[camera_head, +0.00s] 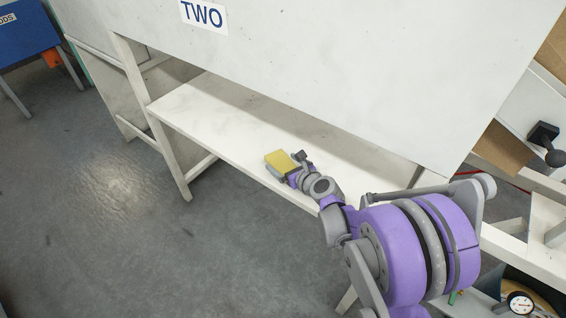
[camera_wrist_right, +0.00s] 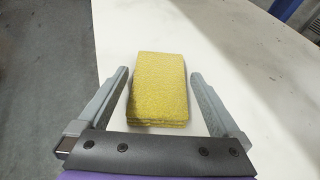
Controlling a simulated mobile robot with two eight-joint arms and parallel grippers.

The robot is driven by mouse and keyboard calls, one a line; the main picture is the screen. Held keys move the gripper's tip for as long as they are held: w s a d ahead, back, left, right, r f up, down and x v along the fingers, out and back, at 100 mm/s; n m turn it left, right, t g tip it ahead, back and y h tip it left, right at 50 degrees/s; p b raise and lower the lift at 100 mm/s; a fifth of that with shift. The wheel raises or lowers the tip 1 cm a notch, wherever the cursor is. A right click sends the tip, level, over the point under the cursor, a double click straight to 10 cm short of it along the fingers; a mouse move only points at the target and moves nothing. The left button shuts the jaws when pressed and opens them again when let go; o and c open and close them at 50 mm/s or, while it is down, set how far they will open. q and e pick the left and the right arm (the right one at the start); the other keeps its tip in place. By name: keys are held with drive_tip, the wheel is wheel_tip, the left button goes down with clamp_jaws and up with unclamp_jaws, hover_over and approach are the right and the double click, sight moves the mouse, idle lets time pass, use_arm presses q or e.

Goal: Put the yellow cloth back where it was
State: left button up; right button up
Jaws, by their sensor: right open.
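The yellow cloth (camera_head: 280,160) is a folded, layered rectangular pad. It lies flat on the white lower shelf (camera_head: 215,110), near the shelf's front edge. In the right wrist view the cloth (camera_wrist_right: 159,88) sits between the two grey fingers of my right gripper (camera_wrist_right: 160,85), with a gap on each side. My right gripper (camera_head: 285,170) is open and at the cloth in the head view, where the arm partly hides it. My left gripper is not in view.
A large white panel marked TWO (camera_head: 203,14) stands above the shelf. A white upright leg (camera_head: 160,145) supports the shelf's left end. A blue table (camera_head: 25,35) is at the far left. The grey floor (camera_head: 110,230) is open in front.

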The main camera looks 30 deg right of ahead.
drive_tip(key=p+v, duration=0.1)
drive_tip(key=v, duration=0.9)
drive_tip(key=shift+s+r+p, duration=0.25)
drive_tip(key=shift+s+p, duration=0.1)
drive_tip(key=shift+p, duration=0.05)
drive_tip(key=shift+s+a+n, duration=0.2)
drive_tip(key=shift+a+n, duration=0.05)
drive_tip(key=shift+n, duration=0.05)
drive_tip(key=s+a+f+n+g+y, duration=0.15)
drive_tip(key=s+a+n+g, duration=0.35)
drive_tip(key=a+n, duration=0.9)
drive_tip(key=s+f+n+g+h, duration=0.1)
drive_tip(key=s+n+g, duration=0.3)
drive_tip(key=s+n, duration=1)
drive_tip(key=n, duration=0.7)
drive_tip(key=shift+a+f, duration=0.2)
drive_tip(key=shift+a, duration=0.05)
drive_tip(key=shift+h, duration=0.25)
drive_tip(key=shift+c, duration=0.3)
